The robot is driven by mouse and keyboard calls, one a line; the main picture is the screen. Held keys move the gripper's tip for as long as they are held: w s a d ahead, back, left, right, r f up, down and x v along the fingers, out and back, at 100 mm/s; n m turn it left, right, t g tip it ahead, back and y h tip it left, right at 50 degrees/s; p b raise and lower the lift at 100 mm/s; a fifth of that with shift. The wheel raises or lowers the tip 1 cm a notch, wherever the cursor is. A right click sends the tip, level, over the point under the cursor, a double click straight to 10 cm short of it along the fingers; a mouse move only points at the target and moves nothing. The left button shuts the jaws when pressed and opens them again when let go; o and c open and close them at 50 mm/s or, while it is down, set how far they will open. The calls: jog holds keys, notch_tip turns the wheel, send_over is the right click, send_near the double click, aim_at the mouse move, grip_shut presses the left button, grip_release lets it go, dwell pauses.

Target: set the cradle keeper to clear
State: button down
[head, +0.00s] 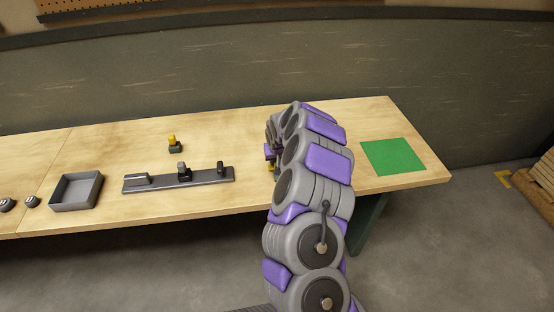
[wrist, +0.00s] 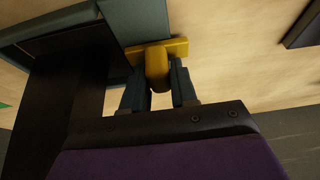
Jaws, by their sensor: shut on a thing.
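A yellow T-shaped piece (wrist: 157,62), which I take to be the cradle keeper, shows in the wrist view. It has a crossbar and a rounded stem. My gripper (wrist: 158,88) is shut on the stem, one dark finger on each side. A grey-green block (wrist: 140,22) is beside and behind the crossbar; whether they touch is unclear. In the head view my arm hides most of the gripper and the cradle. Only a bit of yellow (head: 270,153) shows at the arm's left edge. I cannot read the keeper's setting.
On the wooden bench (head: 230,125), a small yellow-topped fixture (head: 174,145) stands behind a dark rail (head: 205,177) with several fittings. A grey tray (head: 76,190) and dark round knobs (head: 31,201) are at left. A green square (head: 393,157) lies at right. The bench between rail and arm is clear.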

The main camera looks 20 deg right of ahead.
jog(key=shift+w+a+r+p, duration=0.1)
jog(key=shift+a+p, duration=0.15)
jog(key=shift+a, duration=0.1)
jog(key=shift+w+a+r+p, duration=0.1)
jog(key=shift+a+p, duration=0.15)
jog(key=shift+a, duration=0.1)
jog(key=shift+w+a+f, duration=0.1)
jog(key=shift+a+f, duration=0.1)
jog(key=shift+a, duration=0.2)
jog(key=c, duration=1.2)
grip_release()
jog(key=shift+c, duration=0.2)
jog(key=shift+o, duration=1.4)
jog(key=shift+a, duration=0.2)
jog(key=shift+r, duration=0.1)
jog(key=p+v, duration=0.2)
jog(key=v, duration=1.5)
